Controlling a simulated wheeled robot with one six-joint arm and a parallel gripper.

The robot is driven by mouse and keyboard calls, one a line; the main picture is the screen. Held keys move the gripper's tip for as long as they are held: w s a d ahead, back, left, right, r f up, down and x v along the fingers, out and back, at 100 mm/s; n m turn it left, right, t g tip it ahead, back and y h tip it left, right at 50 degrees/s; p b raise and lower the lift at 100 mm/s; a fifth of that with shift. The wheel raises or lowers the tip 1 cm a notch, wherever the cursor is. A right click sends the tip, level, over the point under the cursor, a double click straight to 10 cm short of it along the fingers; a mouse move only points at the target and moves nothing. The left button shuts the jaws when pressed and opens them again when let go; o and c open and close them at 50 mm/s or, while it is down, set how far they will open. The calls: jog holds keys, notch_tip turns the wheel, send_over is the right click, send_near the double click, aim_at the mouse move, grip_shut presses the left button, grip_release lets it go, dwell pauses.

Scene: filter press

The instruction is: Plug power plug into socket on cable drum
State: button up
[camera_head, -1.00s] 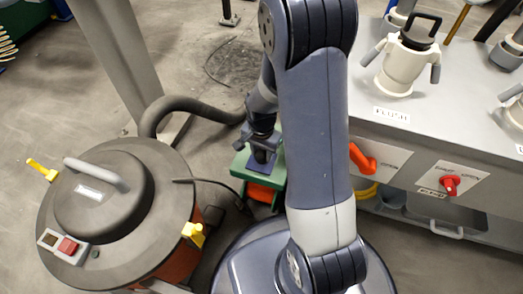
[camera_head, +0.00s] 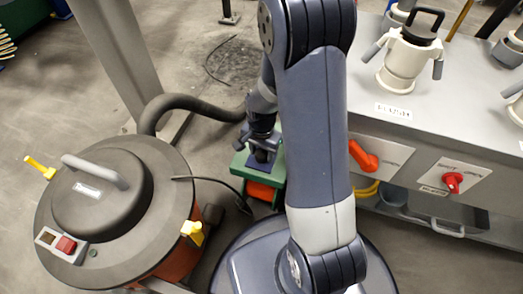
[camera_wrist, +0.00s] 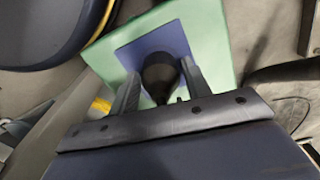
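The cable drum (camera_head: 238,164) is green with an orange lower part and stands on the floor right of the vacuum. A blue panel (camera_wrist: 127,53) lies on its top and also shows in the head view (camera_head: 272,170). A black rounded body, seemingly the power plug (camera_wrist: 160,72), stands at this panel, narrowing toward the wrist camera. My gripper (camera_wrist: 160,68) is over the panel with a finger on each side of it. Slim gaps seem to show between fingers and plug, so the gripper looks open. The socket is hidden beneath. In the head view my gripper (camera_head: 264,150) is small and partly covered by my arm.
A round vacuum (camera_head: 100,205) with a dark lid stands at left, its thick hose (camera_head: 185,103) arching behind. A thin black cable (camera_head: 205,180) runs from it toward the drum. A grey bench (camera_head: 430,110) with valves and red handles stands at right, close to my arm.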

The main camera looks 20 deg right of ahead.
jog(key=o, duration=0.3)
notch_tip(320, 180, up, 11)
jog(key=p, duration=0.4)
jog(key=shift+p, duration=0.35)
jog(key=shift+f, duration=0.2)
notch_tip(320, 180, down, 11)
jog(key=b, duration=0.4)
jog(key=shift+r+b, duration=0.15)
jog(key=shift+b, duration=0.25)
jog(key=shift+r, duration=0.25)
jog(key=shift+r, duration=0.1)
